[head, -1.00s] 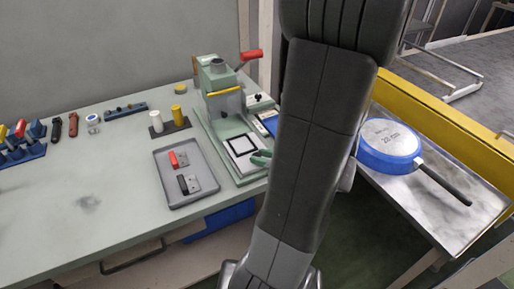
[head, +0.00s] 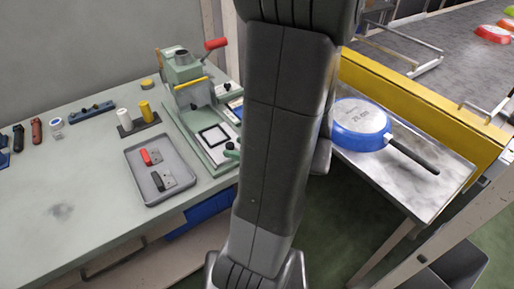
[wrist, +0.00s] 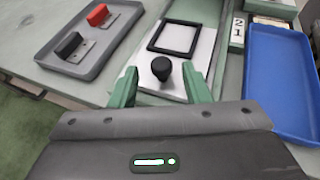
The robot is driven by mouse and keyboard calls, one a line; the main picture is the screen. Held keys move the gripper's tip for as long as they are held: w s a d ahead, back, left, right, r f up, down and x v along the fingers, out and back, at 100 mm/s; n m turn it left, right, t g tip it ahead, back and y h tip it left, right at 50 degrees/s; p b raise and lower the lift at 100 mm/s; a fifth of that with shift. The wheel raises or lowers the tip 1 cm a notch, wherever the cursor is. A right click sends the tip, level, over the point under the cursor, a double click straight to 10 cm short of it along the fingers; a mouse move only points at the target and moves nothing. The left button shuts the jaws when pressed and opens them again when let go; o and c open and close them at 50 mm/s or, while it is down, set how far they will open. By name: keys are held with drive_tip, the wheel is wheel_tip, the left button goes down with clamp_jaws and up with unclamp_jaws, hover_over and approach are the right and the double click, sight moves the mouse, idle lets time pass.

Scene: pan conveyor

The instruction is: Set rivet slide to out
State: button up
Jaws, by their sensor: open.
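The rivet press (head: 185,80) is pale green with a red-handled lever and stands on the bench. Its slide (head: 214,136) is a pale plate with a black square frame, lying on the green base in front of the press column. In the wrist view the slide (wrist: 151,87) has a black knob (wrist: 161,70) at its near end. My gripper (wrist: 161,82) is open, with its green fingers on either side of the knob in the picture. Whether they touch it I cannot tell. In the head view my arm hides most of the gripper, and only green fingertips (head: 231,150) show.
A grey tray (head: 150,199) with a red-handled and a black-handled part lies left of the press. A blue tray (wrist: 282,90) is right of the slide. A blue pan (head: 360,128) lies upside down on a metal table (head: 440,180). The bench's front left is clear.

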drive_tip(key=p+v, duration=0.1)
drive_tip(key=v, duration=1.2)
drive_tip(key=shift+s+d+p, duration=0.15)
drive_tip(key=shift+d+p, duration=0.05)
drive_tip(key=shift+p, duration=0.15)
drive_tip(key=shift+f, duration=0.1)
drive_tip(key=shift+b+x, duration=0.9)
drive_tip(key=shift+x, duration=6.05)
drive_tip(key=shift+r, duration=0.3)
drive_tip(key=p+v, duration=0.2)
drive_tip(key=v, duration=1.1)
drive_tip(key=b, duration=0.2)
approach(220, 126)
drive_tip(key=s, duration=0.2)
drive_tip(key=s+a+f, duration=0.1)
drive_tip(key=s, duration=0.1)
drive_tip(key=s+a, duration=0.1)
drive_tip(key=s, duration=0.1)
drive_tip(key=shift+s+f, duration=0.2)
drive_tip(key=shift+s, duration=0.05)
drive_tip(key=w+a, duration=0.3)
drive_tip(key=w, duration=0.1)
drive_tip(key=w+a, duration=0.3)
drive_tip(key=w, duration=0.2)
drive_tip(key=w+a, duration=0.3)
drive_tip(key=w, duration=0.2)
drive_tip(key=shift+a+r, duration=0.15)
drive_tip(key=shift+a, duration=0.05)
drive_tip(key=shift+v, duration=2.35)
